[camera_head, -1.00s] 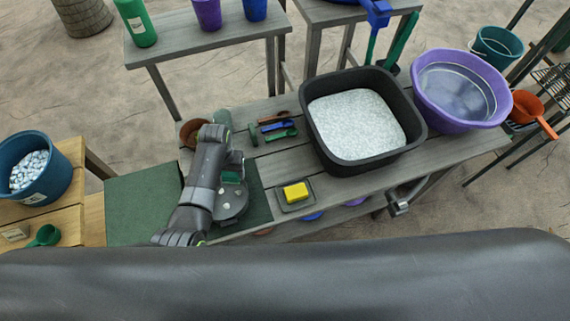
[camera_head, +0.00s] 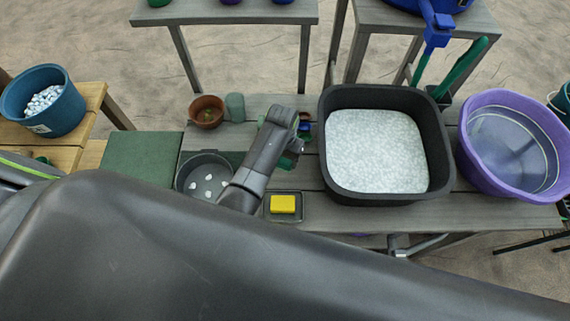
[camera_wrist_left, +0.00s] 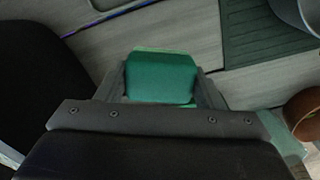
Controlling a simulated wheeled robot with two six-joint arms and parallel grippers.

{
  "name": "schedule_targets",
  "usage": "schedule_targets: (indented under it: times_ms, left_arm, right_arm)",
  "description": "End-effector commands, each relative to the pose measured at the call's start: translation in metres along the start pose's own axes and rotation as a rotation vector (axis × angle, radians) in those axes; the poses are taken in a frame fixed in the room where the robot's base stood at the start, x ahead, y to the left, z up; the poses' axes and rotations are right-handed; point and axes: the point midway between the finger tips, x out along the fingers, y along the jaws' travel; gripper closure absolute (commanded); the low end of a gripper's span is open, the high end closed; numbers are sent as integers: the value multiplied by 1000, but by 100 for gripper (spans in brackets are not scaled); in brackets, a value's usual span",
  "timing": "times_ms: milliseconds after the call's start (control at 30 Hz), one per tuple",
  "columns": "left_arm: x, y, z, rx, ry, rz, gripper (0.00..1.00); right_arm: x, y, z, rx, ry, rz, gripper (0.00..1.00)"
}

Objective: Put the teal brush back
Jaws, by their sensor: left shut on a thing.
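My left gripper (camera_head: 293,150) is shut on the teal brush (camera_wrist_left: 160,78). In the left wrist view the brush's teal block sits between the two fingers. In the head view only a small bit of the brush (camera_head: 297,145) shows beside my wrist. The gripper is over the grey bench, left of the black tub. Small tools lie there, mostly hidden behind my arm; a bit of blue (camera_head: 304,127) shows. I cannot tell whether the brush touches the bench. My right gripper is not in view.
The black tub (camera_head: 328,150) of pale grains stands close to the right. A terracotta pot (camera_head: 206,112) and pale green cup (camera_head: 235,107) stand at the back left. A dark bowl (camera_head: 181,183) and a yellow sponge (camera_head: 283,204) on a tray are near the front. A purple basin (camera_head: 474,150) is far right.

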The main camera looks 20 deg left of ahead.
Motion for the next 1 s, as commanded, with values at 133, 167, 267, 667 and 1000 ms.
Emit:
schedule_targets:
  times_ms: [133,167,267,667,1000]
  left_arm:
    - [10,0,-1,1,0,0,60]
    - [13,0,-1,1,0,0,60]
    - [26,0,0,0,-1,-1,60]
    - [49,0,-1,-1,3,0,60]
    - [52,0,-1,0,2,0,26]
  right_arm:
    - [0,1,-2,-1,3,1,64]
    - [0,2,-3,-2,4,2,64]
    - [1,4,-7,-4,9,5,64]
    - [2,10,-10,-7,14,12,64]
    - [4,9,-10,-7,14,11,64]
